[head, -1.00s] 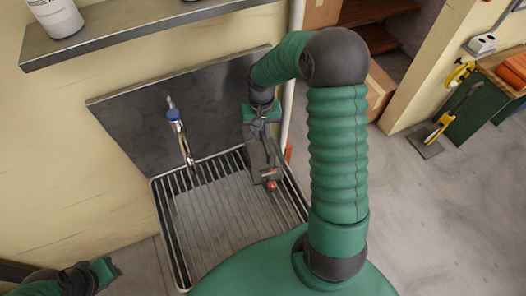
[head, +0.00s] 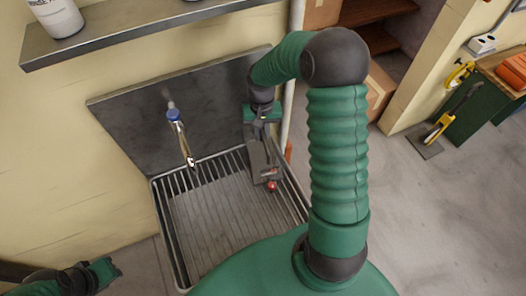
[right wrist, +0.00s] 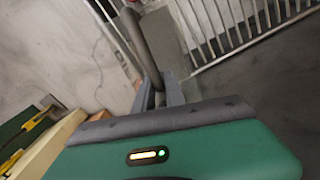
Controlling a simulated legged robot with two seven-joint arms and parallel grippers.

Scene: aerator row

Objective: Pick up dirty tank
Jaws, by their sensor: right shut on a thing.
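The dirty tank (head: 259,160) is a narrow grey box with a red cap or knob at its lower end. It is at the right side of the slatted sink grate, near the metal back panel. My right gripper (head: 262,122) is at its upper end, shut on it. In the right wrist view, the gripper's fingers (right wrist: 160,95) close on a grey bar-like handle, with the grey tank (right wrist: 166,38) behind. I cannot tell whether the tank touches the grate. My left gripper (head: 108,270) is at the lower left, away from the tank; its jaws are unclear.
The slatted grate (head: 215,215) has a raised metal rim. A blue-topped tap (head: 180,135) hangs from the back panel (head: 130,115) left of the tank. A shelf (head: 120,40) runs above. A white pipe (head: 288,115) stands close to the right. The left grate area is clear.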

